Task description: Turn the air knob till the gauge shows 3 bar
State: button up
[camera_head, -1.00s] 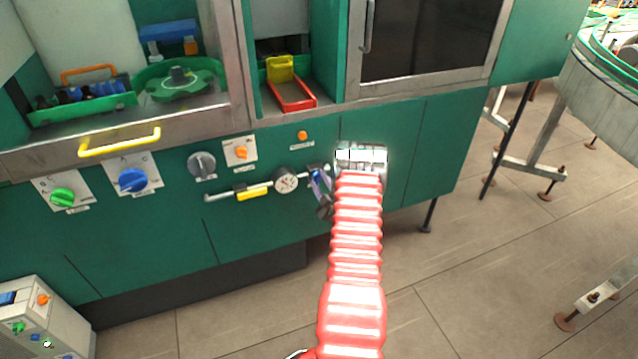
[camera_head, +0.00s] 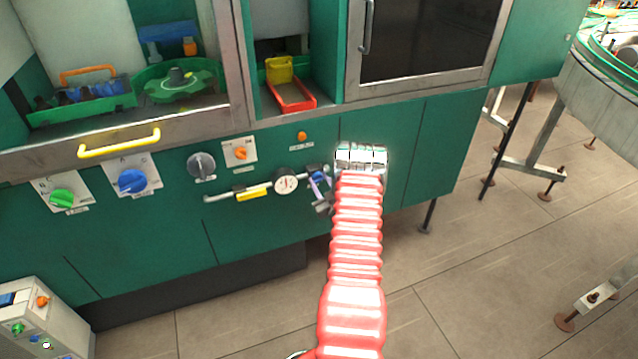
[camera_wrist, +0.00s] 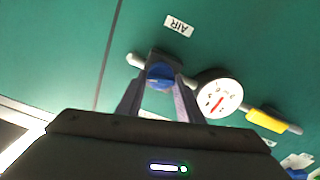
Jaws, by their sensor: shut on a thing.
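The blue air knob (camera_wrist: 160,74) sits on a grey pipe under the AIR label (camera_wrist: 179,26), which appears upside down in the wrist view. My gripper (camera_wrist: 161,80) is shut on the knob, one dark finger on each side of it. The round white gauge (camera_wrist: 218,96) is just right of the knob in the wrist view, with a red needle; its numbers are too small to read. In the head view the gauge (camera_head: 286,184) is just left of my gripper (camera_head: 318,180), and the knob is mostly hidden by the fingers.
A yellow pipe handle (camera_head: 253,192) lies left of the gauge. A grey knob (camera_head: 201,165), an orange switch (camera_head: 240,152), a blue knob (camera_head: 132,180) and a green knob (camera_head: 62,197) are further left on the green panel. An orange button (camera_head: 302,136) is above the gauge.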

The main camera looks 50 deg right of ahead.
jog(key=shift+a+f, duration=0.15)
jog(key=shift+f, duration=0.15)
jog(key=o, duration=0.8)
jog(key=shift+w, duration=0.1)
jog(key=shift+o, duration=1.1)
jog(key=shift+r, duration=0.15)
jog(key=v, duration=1.3)
jog(key=shift+s, duration=0.35)
jog(key=shift+a, duration=0.1)
